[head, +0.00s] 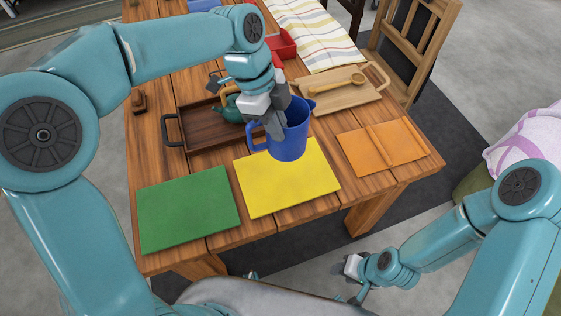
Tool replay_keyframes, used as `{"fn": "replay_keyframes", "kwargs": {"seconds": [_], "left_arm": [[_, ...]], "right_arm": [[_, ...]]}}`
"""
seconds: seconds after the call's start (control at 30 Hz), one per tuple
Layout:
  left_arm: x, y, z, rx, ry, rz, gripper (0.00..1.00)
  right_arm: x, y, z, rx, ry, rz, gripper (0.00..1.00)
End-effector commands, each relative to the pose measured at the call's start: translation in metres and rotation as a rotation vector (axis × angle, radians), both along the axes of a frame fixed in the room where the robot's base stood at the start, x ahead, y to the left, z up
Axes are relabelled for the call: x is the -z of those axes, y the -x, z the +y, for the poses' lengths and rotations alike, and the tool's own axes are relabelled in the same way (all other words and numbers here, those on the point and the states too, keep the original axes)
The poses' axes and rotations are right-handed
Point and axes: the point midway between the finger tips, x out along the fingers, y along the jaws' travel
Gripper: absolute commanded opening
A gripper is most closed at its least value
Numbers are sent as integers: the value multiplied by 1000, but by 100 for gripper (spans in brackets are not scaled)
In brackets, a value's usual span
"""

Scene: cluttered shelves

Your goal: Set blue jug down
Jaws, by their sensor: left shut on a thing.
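The blue jug (290,141) is upright over the back part of the yellow mat (287,186). My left gripper (275,125) is shut on the blue jug from above, at its left side near the handle. I cannot tell whether the jug's base touches the mat or hangs just above it. My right gripper (352,268) is low, off the table's front edge and away from the jug. Its fingers are too small to read.
A green mat (188,208) lies left and an orange mat (383,146) right. Behind stand a dark wooden tray (200,127) with a teal teapot (230,108), and a light wooden tray (350,98) with a wooden spoon (337,85). A striped cloth (313,35) lies at the back.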

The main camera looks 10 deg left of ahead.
Motion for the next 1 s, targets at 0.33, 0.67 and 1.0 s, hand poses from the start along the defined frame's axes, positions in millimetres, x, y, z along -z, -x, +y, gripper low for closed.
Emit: {"fn": "replay_keyframes", "kwargs": {"seconds": [0.33, 0.67, 1.0], "left_arm": [[85, -3, 0, 0, 0, 1, 0], [127, -5, 0, 0, 0, 3, 0], [135, -5, 0, 0, 1, -1, 0]], "right_arm": [[2, 0, 0, 0, 0, 0, 43], [2, 0, 0, 0, 0, 0, 43], [2, 0, 0, 0, 0, 0, 43]]}}
